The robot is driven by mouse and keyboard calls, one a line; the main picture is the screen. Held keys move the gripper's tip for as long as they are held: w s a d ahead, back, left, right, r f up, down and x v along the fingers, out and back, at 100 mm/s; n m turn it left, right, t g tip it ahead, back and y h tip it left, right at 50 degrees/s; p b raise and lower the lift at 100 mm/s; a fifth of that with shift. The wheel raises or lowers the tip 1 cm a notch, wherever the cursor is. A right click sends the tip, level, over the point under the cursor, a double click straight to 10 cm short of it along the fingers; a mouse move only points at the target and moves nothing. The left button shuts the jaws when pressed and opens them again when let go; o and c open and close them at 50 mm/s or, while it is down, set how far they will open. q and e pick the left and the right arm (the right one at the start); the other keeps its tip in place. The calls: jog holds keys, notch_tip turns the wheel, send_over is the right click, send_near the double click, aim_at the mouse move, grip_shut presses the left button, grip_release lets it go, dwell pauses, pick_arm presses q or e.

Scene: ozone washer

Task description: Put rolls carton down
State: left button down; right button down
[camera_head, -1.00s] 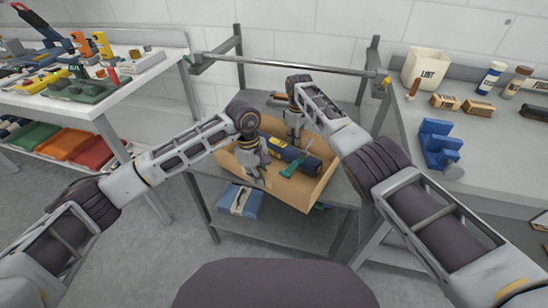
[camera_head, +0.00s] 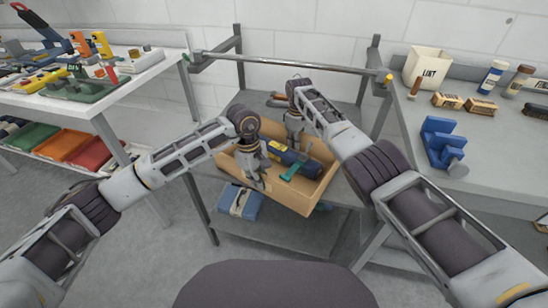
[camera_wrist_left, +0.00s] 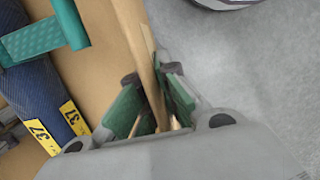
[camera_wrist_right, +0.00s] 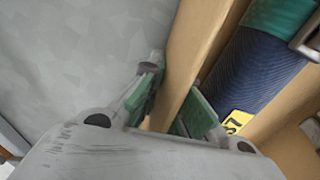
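The open cardboard carton (camera_head: 290,195) sits at the top of the grey metal cart in the head view. It holds a dark blue roll (camera_head: 293,160) with yellow number labels and a green-handled tool (camera_head: 298,170). My left gripper (camera_head: 258,183) straddles the carton's near left wall; in the left wrist view its green-padded fingers (camera_wrist_left: 152,105) close on the wall from both sides. My right gripper (camera_head: 294,138) is at the far wall; in the right wrist view its fingers (camera_wrist_right: 172,105) lie on either side of that wall. The contact under the carton is hidden.
A blue item (camera_head: 240,201) lies on the cart's lower shelf. The cart's handle bar (camera_head: 290,64) runs behind the carton. A bench with colored tools (camera_head: 90,85) stands left; a table with a white bin (camera_head: 426,66) and a blue holder (camera_head: 440,142) stands right.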

pick_arm(q)
jog(key=shift+f, duration=0.1)
pick_arm(e)
jog(key=shift+f, duration=0.1)
pick_arm(q)
jog(key=c, duration=2.1)
grip_release()
pick_arm(e)
jog(key=c, duration=2.1)
grip_release()
pick_arm(q)
jog(key=o, duration=0.5)
jog(key=shift+c, duration=0.2)
pick_arm(e)
jog(key=o, duration=0.5)
jog(key=shift+c, duration=0.2)
pick_arm(q)
jog(key=shift+w+a+r, duration=0.15)
jog(key=shift+a+r, duration=0.1)
jog(key=shift+r, duration=1.75)
jog(key=shift+w+a+r, duration=0.2)
jog(key=shift+a+r, duration=0.05)
jog(key=shift+r, duration=1.7)
jog(key=shift+w+a+r, duration=0.15)
jog(key=shift+a+r, duration=0.1)
jog(key=shift+r, duration=1.75)
pick_arm(e)
jog(key=shift+r, duration=6)
